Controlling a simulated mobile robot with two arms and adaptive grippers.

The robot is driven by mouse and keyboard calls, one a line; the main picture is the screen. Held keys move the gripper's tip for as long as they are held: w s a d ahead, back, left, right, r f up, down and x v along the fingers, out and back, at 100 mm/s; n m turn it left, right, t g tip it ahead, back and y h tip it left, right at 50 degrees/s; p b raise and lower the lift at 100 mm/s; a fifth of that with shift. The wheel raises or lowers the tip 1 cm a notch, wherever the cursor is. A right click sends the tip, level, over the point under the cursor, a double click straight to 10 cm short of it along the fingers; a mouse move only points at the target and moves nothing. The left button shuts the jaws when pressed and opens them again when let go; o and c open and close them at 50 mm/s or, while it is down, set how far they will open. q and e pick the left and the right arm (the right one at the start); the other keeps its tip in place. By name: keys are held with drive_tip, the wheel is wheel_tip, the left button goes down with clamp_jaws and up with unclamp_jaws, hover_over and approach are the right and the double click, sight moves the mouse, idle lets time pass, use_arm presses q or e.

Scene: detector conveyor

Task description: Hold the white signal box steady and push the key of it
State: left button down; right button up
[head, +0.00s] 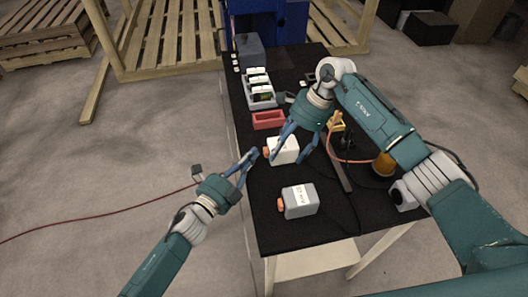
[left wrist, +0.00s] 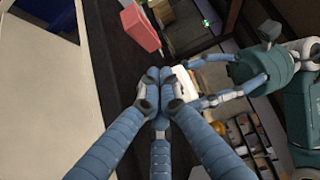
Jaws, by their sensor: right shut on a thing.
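The white signal box (head: 284,151) stands on the dark table, with an orange-red key (head: 266,152) on its left side. My right gripper (head: 290,152) comes from above, shut on the white box with a finger on either side. My left gripper (head: 252,156) is just left of the key, its fingertips close to it; I cannot tell whether they touch. In the left wrist view the left gripper (left wrist: 160,76) has its fingertips together and empty. There the white box (left wrist: 184,82) is partly hidden behind these fingers, and the key is hidden.
A grey box (head: 298,201) with an orange-red key sits nearer on the table. A red tray (head: 268,120) and a rack of small devices (head: 259,88) stand behind. Cables and an orange-yellow object (head: 383,164) lie to the right. Bare tabletop shows around the grey box.

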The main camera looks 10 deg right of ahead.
use_arm(q)
drive_tip(key=shift+d, duration=0.1)
drive_tip(key=shift+d, duration=0.3)
drive_tip(key=shift+w+d, duration=0.1)
drive_tip(key=shift+d, duration=0.45)
idle(0.8)
drive_tip(key=shift+a, duration=0.95)
drive_tip(key=shift+a, duration=0.1)
drive_tip(key=a, duration=0.4)
drive_tip(key=shift+s+a, duration=0.35)
drive_tip(key=shift+a, duration=0.05)
